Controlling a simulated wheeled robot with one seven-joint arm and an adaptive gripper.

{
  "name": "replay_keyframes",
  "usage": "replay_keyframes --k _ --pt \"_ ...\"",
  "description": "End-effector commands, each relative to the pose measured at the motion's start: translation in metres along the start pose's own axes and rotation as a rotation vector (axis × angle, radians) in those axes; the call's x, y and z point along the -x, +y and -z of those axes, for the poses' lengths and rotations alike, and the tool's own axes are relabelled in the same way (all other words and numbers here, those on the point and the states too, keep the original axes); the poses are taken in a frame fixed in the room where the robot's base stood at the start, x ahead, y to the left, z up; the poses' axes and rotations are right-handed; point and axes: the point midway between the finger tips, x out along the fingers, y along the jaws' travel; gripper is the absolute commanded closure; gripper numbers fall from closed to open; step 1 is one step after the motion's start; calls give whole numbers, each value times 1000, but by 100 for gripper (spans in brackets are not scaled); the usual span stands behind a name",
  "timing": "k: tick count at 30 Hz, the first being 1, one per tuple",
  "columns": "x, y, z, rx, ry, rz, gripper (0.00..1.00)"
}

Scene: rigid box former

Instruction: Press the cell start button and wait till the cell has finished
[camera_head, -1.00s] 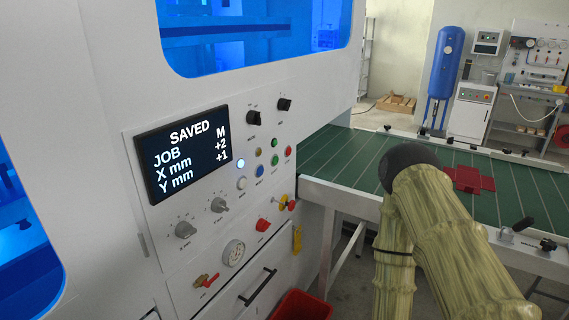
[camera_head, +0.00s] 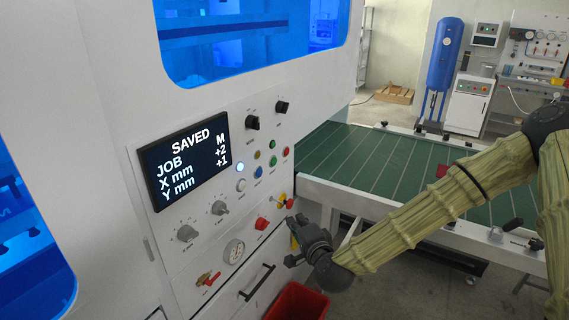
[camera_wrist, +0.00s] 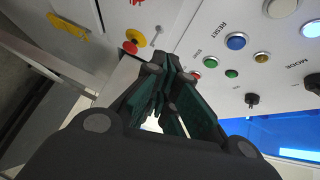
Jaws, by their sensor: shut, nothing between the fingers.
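The control panel (camera_head: 210,215) is on the white machine front. Its screen (camera_head: 185,160) reads SAVED, JOB M, X mm +2, Y mm +1. Its buttons include a lit white one (camera_head: 240,163), a blue one (camera_head: 258,172), a red one (camera_head: 285,151) and two green ones, one (camera_head: 273,143) above the other (camera_head: 273,160). My gripper (camera_head: 296,245) is shut and empty, below and right of the buttons. In the wrist view the fingers show in front of the panel, near a red (camera_wrist: 195,76) and a green button (camera_wrist: 231,73).
A yellow-and-red knob (camera_head: 284,200) and a red switch (camera_head: 262,223) sit close to my gripper. A drawer handle (camera_head: 258,282) and a red bin (camera_head: 298,304) are below. A green conveyor table (camera_head: 370,160) stands to the right, behind my arm.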

Motion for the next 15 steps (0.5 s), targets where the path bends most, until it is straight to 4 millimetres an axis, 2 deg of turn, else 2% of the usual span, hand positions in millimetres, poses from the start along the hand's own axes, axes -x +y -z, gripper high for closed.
replay_keyframes --k 1,3,6,10,15 --pt "-4 -25 12 -35 27 43 100" --pt "-6 -50 24 -76 56 90 100" --pt "-8 -75 37 -116 85 140 100" --pt "-9 -91 45 -143 101 173 100" --pt "-10 -93 46 -147 104 178 100"
